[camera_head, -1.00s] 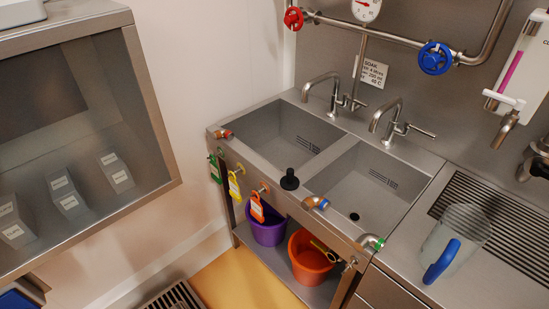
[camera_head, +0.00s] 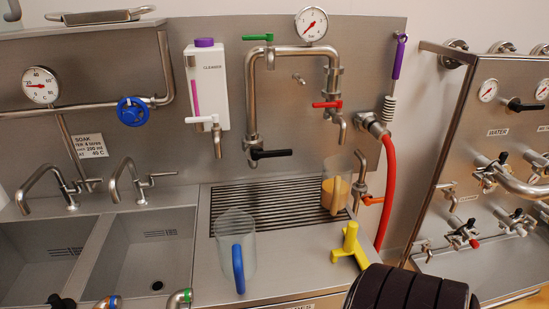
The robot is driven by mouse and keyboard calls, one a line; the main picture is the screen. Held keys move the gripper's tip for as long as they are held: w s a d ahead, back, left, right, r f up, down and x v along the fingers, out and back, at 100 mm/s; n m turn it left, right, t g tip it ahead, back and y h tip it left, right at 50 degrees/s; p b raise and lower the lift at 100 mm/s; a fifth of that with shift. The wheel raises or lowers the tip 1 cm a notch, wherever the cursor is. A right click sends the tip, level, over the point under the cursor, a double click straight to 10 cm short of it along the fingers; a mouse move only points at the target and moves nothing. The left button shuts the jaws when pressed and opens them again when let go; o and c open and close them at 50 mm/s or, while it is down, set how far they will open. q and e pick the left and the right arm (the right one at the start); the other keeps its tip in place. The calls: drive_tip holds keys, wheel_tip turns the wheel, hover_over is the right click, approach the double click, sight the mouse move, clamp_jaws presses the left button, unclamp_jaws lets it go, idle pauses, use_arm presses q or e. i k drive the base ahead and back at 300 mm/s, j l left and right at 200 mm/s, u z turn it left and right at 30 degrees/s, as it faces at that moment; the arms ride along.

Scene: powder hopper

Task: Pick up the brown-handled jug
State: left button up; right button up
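A clear jug (camera_head: 341,170) with a tan-brown handle stands at the right end of the drain grating, below the red-levered tap. Its lower part looks orange-tan, as if it holds something. A second clear jug (camera_head: 228,232) with a blue handle stands on the steel counter nearer me, to the left. The two jugs are well apart. Neither of my grippers is in view.
A yellow fitting (camera_head: 349,246) stands on the counter in front of the brown-handled jug. A red hose (camera_head: 389,195) hangs right of it. Twin sinks (camera_head: 138,250) are left; a valve panel (camera_head: 490,150) is right. A dark ribbed part covers the bottom right.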

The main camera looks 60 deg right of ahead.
sight(337, 173)
drive_tip(key=z, duration=2.2)
drive_tip(key=l+u, duration=0.1)
drive_tip(key=u, duration=0.5)
drive_tip(key=i+l+u, duration=0.15)
drive_tip(key=l+u, duration=0.2)
drive_tip(key=l, duration=0.6)
drive_tip(key=l+u, duration=0.35)
drive_tip(key=l, duration=1)
